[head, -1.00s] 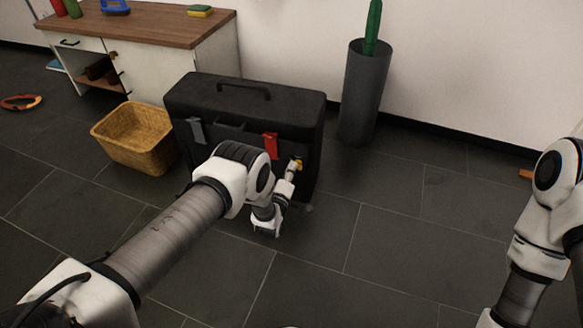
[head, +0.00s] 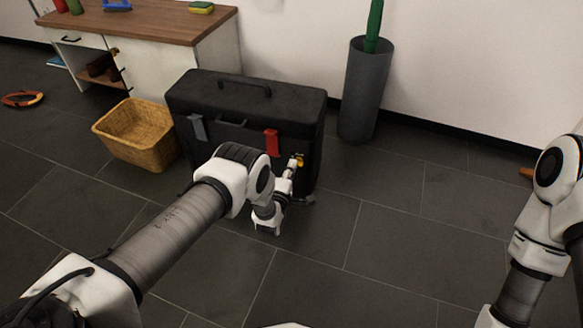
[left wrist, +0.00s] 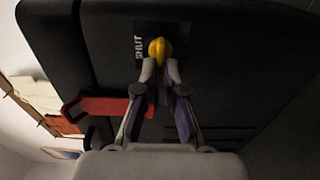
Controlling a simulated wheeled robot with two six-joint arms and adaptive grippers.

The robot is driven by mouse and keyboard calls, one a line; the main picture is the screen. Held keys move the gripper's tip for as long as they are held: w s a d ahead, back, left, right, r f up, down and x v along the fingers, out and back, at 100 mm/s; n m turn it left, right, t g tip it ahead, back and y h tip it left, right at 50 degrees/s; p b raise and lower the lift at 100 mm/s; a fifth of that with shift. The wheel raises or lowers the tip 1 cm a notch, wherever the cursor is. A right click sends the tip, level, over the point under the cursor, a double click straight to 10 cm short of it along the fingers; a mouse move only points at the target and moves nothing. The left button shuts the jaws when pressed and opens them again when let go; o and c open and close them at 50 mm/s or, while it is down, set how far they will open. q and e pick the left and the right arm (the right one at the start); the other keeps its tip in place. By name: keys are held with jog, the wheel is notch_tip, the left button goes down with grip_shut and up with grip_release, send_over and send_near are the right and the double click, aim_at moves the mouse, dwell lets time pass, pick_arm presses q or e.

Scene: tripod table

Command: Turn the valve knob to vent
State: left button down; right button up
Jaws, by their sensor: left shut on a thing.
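The yellow valve knob (left wrist: 160,48) is on the front of the black case (head: 250,97), below and right of its red latch (head: 271,142). My left gripper (left wrist: 162,68) is shut on the knob, its two fingertips pressed to the knob's sides. In the head view the knob (head: 299,160) shows as a small yellow spot beyond my left gripper (head: 295,167). A dark label reading "SHUT" (left wrist: 139,47) is beside the knob. Any other marking is hidden or too dark to read. My right arm is at the right edge; its gripper is out of view.
A wicker basket (head: 137,135) is left of the case, before a wooden-topped cabinet (head: 140,25). A grey cylindrical bin (head: 365,95) holding a green object (head: 374,22) stands behind right.

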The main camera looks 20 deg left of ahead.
pick_arm(q)
jog(key=c, duration=1.3)
grip_release()
jog(key=s, duration=1.2)
jog(key=shift+d, duration=0.15)
